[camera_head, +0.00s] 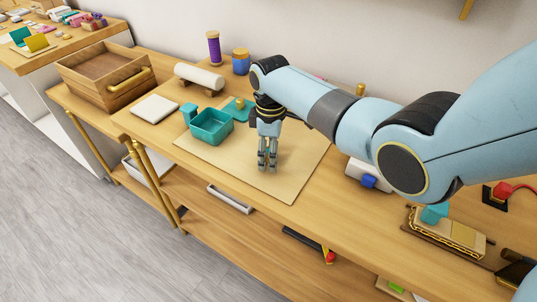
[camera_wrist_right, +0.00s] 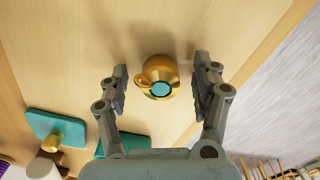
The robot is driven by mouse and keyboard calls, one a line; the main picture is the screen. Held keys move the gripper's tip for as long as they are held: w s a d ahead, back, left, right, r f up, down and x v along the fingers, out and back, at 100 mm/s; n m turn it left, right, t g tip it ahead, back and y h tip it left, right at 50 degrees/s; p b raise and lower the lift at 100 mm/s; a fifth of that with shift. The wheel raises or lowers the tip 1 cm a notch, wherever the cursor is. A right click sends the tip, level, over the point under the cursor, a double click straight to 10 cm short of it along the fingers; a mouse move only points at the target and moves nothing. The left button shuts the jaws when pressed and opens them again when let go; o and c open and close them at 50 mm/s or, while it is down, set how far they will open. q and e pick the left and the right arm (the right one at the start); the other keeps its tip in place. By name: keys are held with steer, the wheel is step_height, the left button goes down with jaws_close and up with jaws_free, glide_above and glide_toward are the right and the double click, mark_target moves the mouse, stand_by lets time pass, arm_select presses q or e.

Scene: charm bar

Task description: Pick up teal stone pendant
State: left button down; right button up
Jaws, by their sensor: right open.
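The teal stone pendant (camera_wrist_right: 158,77) is a small rounded gold piece with a teal round centre and a loop on its left side. In the right wrist view it lies on the pale wood board between the two fingers of my right gripper (camera_wrist_right: 161,82). The fingers are open, with a gap on each side of it. In the head view my right gripper (camera_head: 267,165) points down over the board, and I cannot make out the pendant there. My left gripper is not in view.
An open teal box (camera_head: 211,127) and a teal pad with a gold knob (camera_head: 240,108) stand on the board (camera_head: 290,178), left of my right gripper. A wooden crate (camera_head: 105,74) is farther left. A white roll (camera_head: 199,77) lies behind. The board's front is clear.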

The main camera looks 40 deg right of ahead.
steer(key=shift+c, duration=1.4)
steer(key=c, duration=1)
steer(key=shift+r, duration=0.2)
